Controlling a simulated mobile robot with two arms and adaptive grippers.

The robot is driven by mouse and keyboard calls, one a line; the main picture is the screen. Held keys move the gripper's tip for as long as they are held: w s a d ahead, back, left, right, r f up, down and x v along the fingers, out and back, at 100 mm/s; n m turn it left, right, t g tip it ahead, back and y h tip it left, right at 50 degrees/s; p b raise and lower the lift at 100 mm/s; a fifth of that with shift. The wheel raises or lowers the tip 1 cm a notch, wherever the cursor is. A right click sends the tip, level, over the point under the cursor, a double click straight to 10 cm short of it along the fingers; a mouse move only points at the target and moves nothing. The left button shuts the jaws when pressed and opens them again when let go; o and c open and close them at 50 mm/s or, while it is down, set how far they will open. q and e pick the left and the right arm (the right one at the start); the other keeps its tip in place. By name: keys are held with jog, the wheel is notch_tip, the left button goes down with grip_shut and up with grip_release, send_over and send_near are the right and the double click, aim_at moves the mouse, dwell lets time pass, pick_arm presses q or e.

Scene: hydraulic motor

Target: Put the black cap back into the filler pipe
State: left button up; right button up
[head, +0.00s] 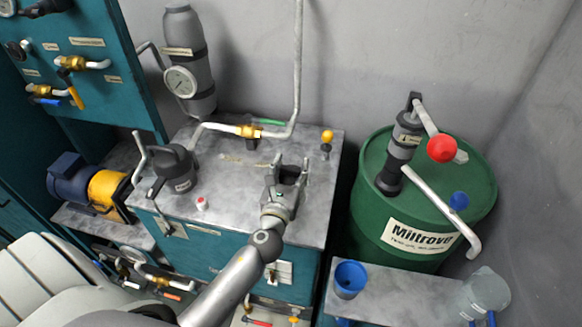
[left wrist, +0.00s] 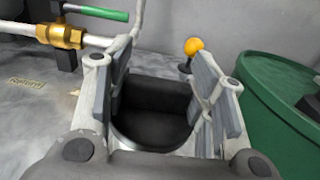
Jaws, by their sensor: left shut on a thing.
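My left gripper (head: 291,170) is over the right part of the grey metal tank top in the head view. Its fingers stand on both sides of the black cap (head: 288,177) and are shut on it. The left wrist view shows the dark cap (left wrist: 155,108) between the two grey finger pads. A curved silver rim (left wrist: 183,147), probably the filler pipe, shows just below the cap. I cannot tell whether the cap sits in it or above it, as the gripper hides the contact. My right gripper is in neither view.
A yellow-knobbed lever (head: 327,136) stands behind the gripper. A pipe with a brass valve (head: 249,132) and green handle runs along the back. A dark grey jug (head: 177,170) and a small red-and-white item (head: 201,204) stand left. A green drum (head: 370,215) is at the right.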

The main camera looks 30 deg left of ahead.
pick_arm(q)
jog(key=o, duration=1.1)
jog(key=shift+r, duration=0.1)
jog(key=shift+c, duration=0.2)
jog(key=shift+r+p, duration=0.45)
jog(key=shift+r, duration=0.05)
jog(key=shift+s+d, duration=0.1)
jog(key=shift+s, duration=0.15)
jog(key=b+v, duration=0.3)
jog(key=v, duration=0.8)
jog(key=shift+s, duration=0.2)
